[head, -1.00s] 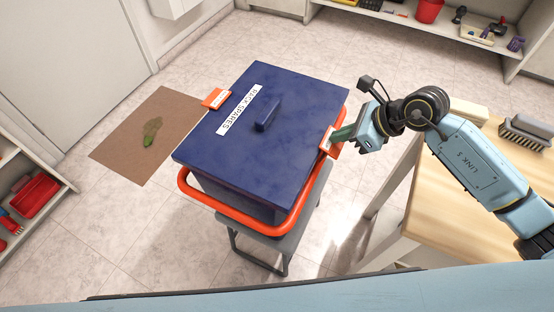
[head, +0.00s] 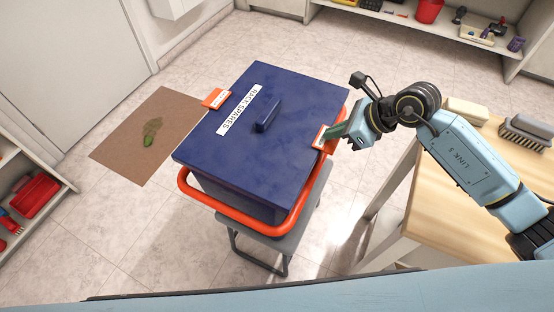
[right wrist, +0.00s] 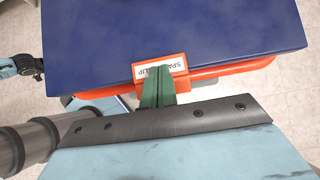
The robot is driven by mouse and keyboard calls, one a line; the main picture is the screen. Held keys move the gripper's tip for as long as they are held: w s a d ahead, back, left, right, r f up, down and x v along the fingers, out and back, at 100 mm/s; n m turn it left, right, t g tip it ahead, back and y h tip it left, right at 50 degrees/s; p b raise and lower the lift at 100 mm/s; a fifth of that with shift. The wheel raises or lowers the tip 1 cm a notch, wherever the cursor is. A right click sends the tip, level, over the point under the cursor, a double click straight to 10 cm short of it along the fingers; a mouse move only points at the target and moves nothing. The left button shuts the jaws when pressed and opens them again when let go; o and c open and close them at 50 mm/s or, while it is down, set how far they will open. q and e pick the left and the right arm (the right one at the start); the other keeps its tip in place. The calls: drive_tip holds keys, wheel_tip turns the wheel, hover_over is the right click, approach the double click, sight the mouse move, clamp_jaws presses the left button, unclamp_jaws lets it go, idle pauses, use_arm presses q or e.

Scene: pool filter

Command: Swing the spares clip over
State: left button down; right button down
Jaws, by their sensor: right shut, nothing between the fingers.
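The navy lidded box (head: 262,110) is labelled for rack spares and has a bar handle on its lid. The orange spares clip (head: 329,146), with a white label, sits at the box's right edge and overlaps the lid's rim. In the right wrist view the clip (right wrist: 178,60) shows with its label upside down against the lid edge. My right gripper (head: 334,132) is shut and empty, its green fingertips at the clip's outer side. My left gripper is not in view.
A second orange clip (head: 214,98) is on the lid's left edge. An orange rail (head: 240,226) runs around the box, which stands on a grey stool (head: 278,256). Floor left is open around a brown mat (head: 130,155).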

drive_tip(key=shift+s+r+p, duration=0.15)
drive_tip(key=shift+r+p, duration=0.1)
drive_tip(key=shift+p, duration=0.5)
drive_tip(key=shift+r+p, duration=1.55)
drive_tip(key=shift+r, duration=0.8)
wheel_tip(320, 180, up, 5)
drive_tip(key=p, duration=0.3)
drive_tip(key=v, duration=1.3)
drive_tip(key=shift+r+p, duration=0.15)
drive_tip(key=shift+p, duration=0.25)
